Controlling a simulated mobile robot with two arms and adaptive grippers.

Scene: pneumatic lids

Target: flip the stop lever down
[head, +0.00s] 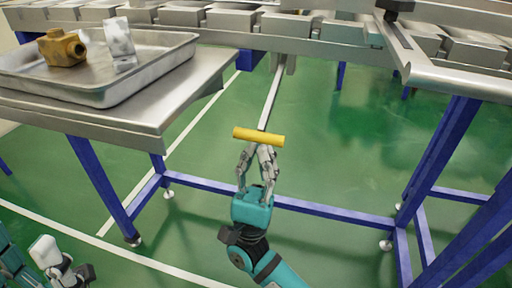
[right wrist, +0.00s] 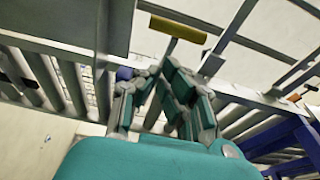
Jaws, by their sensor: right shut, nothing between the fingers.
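The stop lever is a pale metal rod (head: 272,95) reaching down from the conveyor, with a yellow crossbar handle (head: 259,137) at its end. In the right wrist view the yellow handle (right wrist: 178,28) shows beyond the fingertips. My right gripper (head: 258,152) is shut and empty, its fingertips just below the handle in the head view; I cannot tell whether they touch it. Its fingers also show in the right wrist view (right wrist: 160,70). My left gripper (head: 66,272) is partly in view at the lower left corner, far from the lever, its fingers unclear.
A roller conveyor (head: 232,20) runs across the top. A steel table (head: 175,105) at the left bears a metal tray (head: 150,78) with a brass-coloured fitting (head: 61,48) and a clear block (head: 119,42). Blue frame legs (head: 440,155) stand at the right. Green floor lies open around the lever.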

